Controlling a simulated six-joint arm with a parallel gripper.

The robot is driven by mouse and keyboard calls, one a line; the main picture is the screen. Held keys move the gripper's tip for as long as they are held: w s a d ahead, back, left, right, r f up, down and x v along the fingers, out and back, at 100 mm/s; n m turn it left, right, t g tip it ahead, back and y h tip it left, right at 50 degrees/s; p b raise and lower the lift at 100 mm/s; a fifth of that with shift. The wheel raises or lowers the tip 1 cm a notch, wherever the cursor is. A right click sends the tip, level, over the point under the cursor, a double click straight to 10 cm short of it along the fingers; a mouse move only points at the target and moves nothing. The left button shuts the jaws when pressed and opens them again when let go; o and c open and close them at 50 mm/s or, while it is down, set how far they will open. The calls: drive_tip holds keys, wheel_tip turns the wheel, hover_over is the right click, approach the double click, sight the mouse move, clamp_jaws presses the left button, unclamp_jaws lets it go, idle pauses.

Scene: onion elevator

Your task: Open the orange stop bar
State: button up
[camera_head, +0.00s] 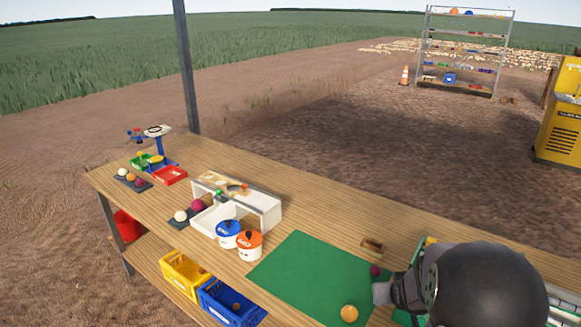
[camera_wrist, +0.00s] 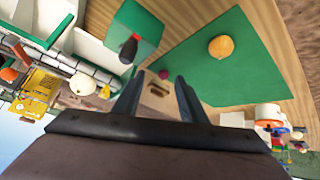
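My gripper (camera_wrist: 158,98) is open and empty in the wrist view, its two dark fingers spread apart. In the head view, my arm covers much of the front right of the bench. I cannot pick out the orange stop bar for certain. A white box-like device (camera_head: 262,212) at mid-bench carries a small orange part (camera_head: 245,187) and a green knob (camera_head: 218,193). In the wrist view, a white and green structure (camera_wrist: 92,50) stands at the upper left, beside a green block (camera_wrist: 140,22) with a dark, red-tipped handle (camera_wrist: 128,50).
A small brown block (camera_head: 372,245) sits behind. Blue (camera_head: 228,234) and orange (camera_head: 249,245) lidded pots stand left of the mat. Crates (camera_head: 232,303) sit below.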

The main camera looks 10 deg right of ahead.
drive_tip(key=s+a+f+n+g+y, duration=0.1)
drive_tip(key=s+a+g, duration=0.6)
drive_tip(key=s+a, duration=1.2)
drive_tip(key=shift+a+f+n+y, duration=0.15)
drive_tip(key=shift+a+n+y, duration=0.65)
drive_tip(key=shift+a+y, duration=0.3)
drive_tip(key=c, duration=0.8)
drive_tip(key=shift+d, duration=0.1)
clamp_jaws()
drive_tip(key=w+d+g+h+b, duration=0.15)
drive_tip(key=d+h, duration=0.25)
drive_tip(key=d, duration=0.6)
drive_tip(key=w+d+h+b, duration=0.3)
drive_tip(key=d+h, duration=0.1)
drive_tip(key=d, duration=0.6)
drive_tip(key=w+d+r+t+h+b, duration=0.1)
drive_tip(key=w+d+r+t+h, duration=0.1)
drive_tip(key=w+d, duration=0.4)
drive_tip(key=w+d+r+t+h+b, duration=0.2)
drive_tip(key=w+d+r+h, duration=0.3)
drive_tip(key=w+d, duration=0.1)
drive_tip(key=shift+w+d+r+n+h, duration=0.25)
drive_tip(key=shift+w+n+h, duration=0.15)
drive_tip(key=shift+w, duration=0.15)
